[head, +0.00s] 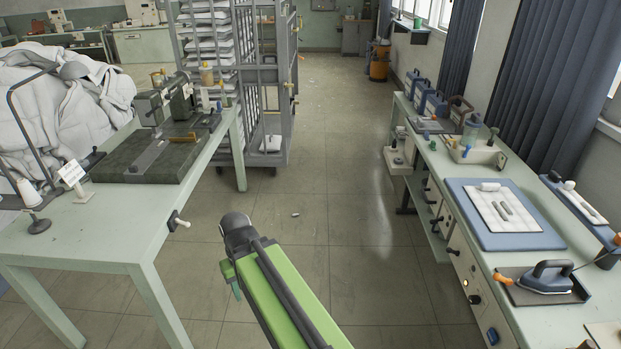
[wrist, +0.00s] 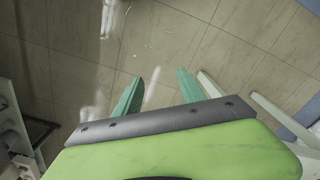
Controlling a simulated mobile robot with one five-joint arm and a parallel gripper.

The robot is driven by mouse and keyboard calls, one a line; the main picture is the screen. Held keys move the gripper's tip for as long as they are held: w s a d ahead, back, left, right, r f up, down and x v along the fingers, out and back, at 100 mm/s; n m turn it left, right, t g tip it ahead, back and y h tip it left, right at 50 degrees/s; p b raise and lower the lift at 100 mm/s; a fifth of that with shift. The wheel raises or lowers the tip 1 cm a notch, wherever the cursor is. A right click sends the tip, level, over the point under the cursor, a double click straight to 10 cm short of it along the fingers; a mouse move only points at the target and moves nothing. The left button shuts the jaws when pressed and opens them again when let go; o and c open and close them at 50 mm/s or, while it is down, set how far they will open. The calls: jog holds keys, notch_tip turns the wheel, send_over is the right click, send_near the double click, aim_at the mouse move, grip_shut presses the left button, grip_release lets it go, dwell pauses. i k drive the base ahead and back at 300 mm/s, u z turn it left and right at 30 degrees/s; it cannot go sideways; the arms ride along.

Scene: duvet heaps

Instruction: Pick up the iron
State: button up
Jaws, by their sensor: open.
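In the head view my green arm reaches out at bottom centre; the fingers are mostly hidden there. The iron is not in the wrist view.
The right bench (head: 440,185) also bears a blue-edged board (head: 467,213) with small items and several blue cases. The left table (head: 95,225) holds a sewing machine; white duvets (head: 60,100) heap behind it. A shelf cart (head: 265,110) stands further back. The tiled aisle (head: 335,190) is mostly clear.

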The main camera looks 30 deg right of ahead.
aim_at(549, 277)
jog(key=z, duration=1.85)
jog(key=k, duration=0.85)
jog(key=i, duration=0.85)
jog(key=z, duration=0.05)
